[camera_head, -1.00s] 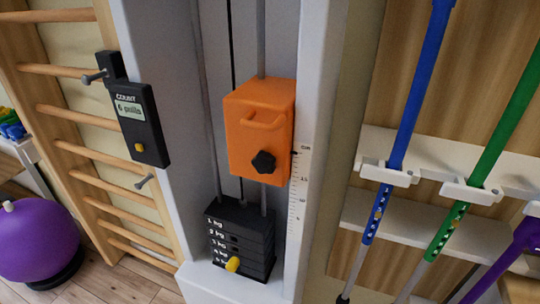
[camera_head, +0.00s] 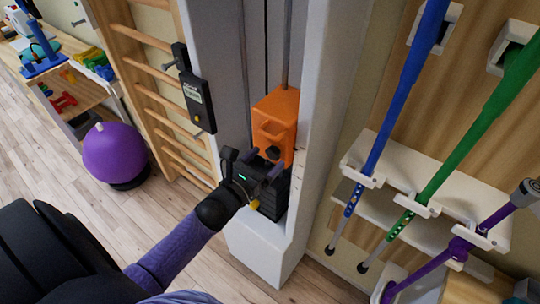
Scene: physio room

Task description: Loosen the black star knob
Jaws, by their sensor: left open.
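The black star knob (camera_head: 272,153) sits low on the front of the orange block (camera_head: 277,112), which rides on the rods inside the pale upright frame. My left gripper (camera_head: 254,164) reaches in from the lower left and is open. Its fingers are just below and left of the knob in the picture. I cannot tell whether a finger touches the knob. Nothing shows between the fingers. The black weight stack (camera_head: 270,194) below the block is partly hidden by the gripper. My right gripper is not in view.
The pale frame (camera_head: 319,130) walls in the block on both sides. A black counter box (camera_head: 197,102) hangs at its left, beside wooden wall bars (camera_head: 148,87). Blue (camera_head: 402,95) and green (camera_head: 478,128) poles stand in a rack at right. A purple ball (camera_head: 114,152) is far left.

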